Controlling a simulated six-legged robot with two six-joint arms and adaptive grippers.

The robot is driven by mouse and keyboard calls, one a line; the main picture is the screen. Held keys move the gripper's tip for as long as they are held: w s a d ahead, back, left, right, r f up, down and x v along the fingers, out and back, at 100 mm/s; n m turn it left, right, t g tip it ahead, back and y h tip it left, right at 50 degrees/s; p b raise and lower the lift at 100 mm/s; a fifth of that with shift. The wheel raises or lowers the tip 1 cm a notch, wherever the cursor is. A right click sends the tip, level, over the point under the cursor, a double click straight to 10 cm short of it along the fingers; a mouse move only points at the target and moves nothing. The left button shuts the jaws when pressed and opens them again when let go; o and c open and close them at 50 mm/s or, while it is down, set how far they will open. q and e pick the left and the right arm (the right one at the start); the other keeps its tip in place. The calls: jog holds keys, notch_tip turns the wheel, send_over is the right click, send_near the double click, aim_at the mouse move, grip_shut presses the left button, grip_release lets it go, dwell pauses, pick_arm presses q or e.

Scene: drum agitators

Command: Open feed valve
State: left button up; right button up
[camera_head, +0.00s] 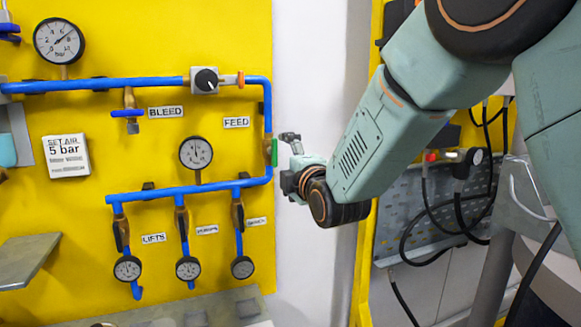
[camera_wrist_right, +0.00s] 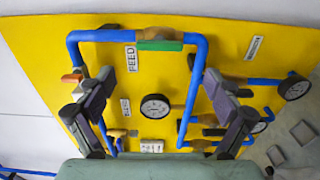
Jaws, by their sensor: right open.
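The feed valve has a green handle (camera_head: 272,152) on the blue vertical pipe at the right edge of the yellow panel, below the FEED label (camera_head: 236,122). The handle looks in line with the pipe. In the right wrist view the green handle (camera_wrist_right: 160,45) lies ahead of the fingers, between them from side to side, with a brass body beside it. My right gripper (camera_head: 289,162) is open and empty, just right of the handle, with its fingers towards the panel. It also shows in the right wrist view (camera_wrist_right: 158,105). It appears apart from the handle. My left gripper is out of view.
The yellow panel (camera_head: 90,215) carries blue pipes, several gauges, a black knob (camera_head: 206,80) and a bleed valve (camera_head: 132,115). A grey ledge (camera_head: 28,262) juts out at the lower left. Hoses and a grey perforated board (camera_head: 440,215) are at the right.

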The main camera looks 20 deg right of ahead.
aim_at(274, 154)
jog(key=shift+s, duration=1.35)
jog(key=shift+w, duration=0.15)
jog(key=shift+w+a, duration=0.2)
jog(key=shift+w, duration=5.75)
jog(key=shift+s+r, duration=0.1)
jog(key=shift+s, duration=0.1)
